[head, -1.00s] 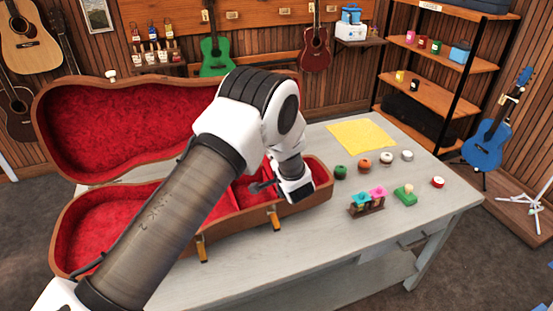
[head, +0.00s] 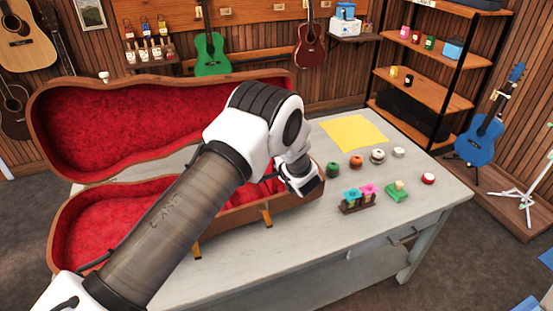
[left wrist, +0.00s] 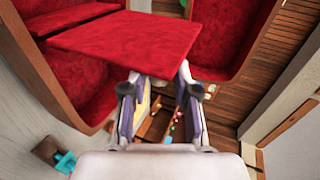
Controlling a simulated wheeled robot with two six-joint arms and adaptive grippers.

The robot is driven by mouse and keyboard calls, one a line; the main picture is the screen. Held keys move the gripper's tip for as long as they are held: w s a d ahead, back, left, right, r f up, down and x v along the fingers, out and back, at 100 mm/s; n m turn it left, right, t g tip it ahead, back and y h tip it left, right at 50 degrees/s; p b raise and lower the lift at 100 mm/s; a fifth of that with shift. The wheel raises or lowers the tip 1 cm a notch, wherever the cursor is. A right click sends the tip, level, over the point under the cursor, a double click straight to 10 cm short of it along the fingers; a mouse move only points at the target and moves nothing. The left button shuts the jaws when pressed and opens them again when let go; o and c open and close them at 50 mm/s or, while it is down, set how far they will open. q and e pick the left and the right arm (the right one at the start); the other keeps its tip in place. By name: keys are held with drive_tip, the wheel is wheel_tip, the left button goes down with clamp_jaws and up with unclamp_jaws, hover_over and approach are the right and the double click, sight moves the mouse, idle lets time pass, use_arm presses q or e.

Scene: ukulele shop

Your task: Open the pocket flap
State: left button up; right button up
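The brown case (head: 82,266) with red plush lining lies open on the table, its lid (head: 160,115) raised at the back. In the left wrist view the red pocket flap (left wrist: 135,38) stands tilted up between the case walls (left wrist: 60,85). My left gripper (left wrist: 157,88) is open, its two fingers apart with background showing between them. The fingertips are at the flap's near edge; whether they touch it I cannot tell. In the head view my left arm hides the flap and most of the pocket, with its wrist over the case's right end. My right gripper is out of view.
The table's front right is clear.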

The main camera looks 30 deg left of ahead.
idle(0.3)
use_arm(q)
drive_tip(key=v, duration=1.2)
